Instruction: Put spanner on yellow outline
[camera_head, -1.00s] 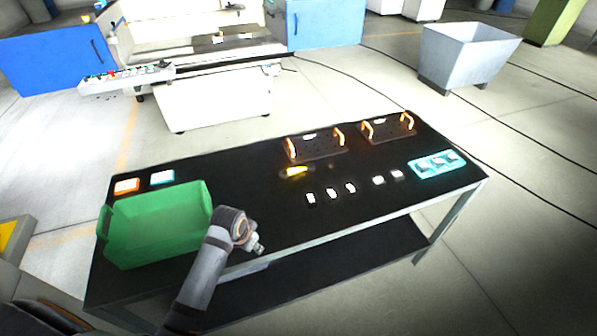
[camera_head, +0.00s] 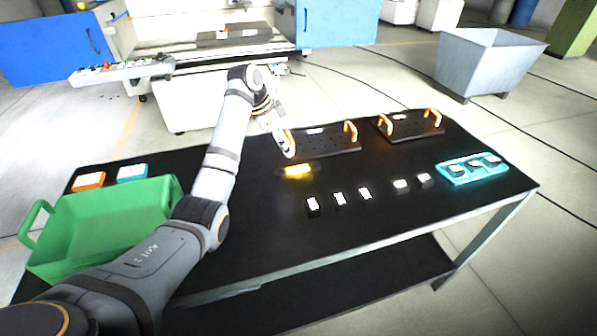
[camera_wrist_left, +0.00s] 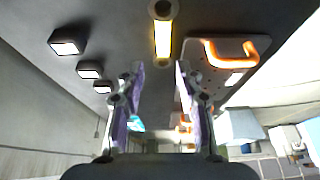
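The spanner (camera_head: 297,171) appears as a tool with a bright yellow middle and dark ends, lying on the black table. In the left wrist view the spanner (camera_wrist_left: 162,40) shows at the top centre, with a ring at each visible end. My left gripper (camera_head: 279,138) is above the table, near the spanner and the left dark plate. In the left wrist view my left gripper (camera_wrist_left: 160,78) is open, with an empty gap between its fingers. I cannot make out a separate yellow outline. My right gripper is not in view.
Two dark plates with orange handles, left (camera_head: 330,141) and right (camera_head: 412,124), stand along the table's back. Several small white-topped blocks (camera_head: 340,199) lie in front. A cyan tray (camera_head: 446,178) is at right, a green bin (camera_head: 100,225) at left.

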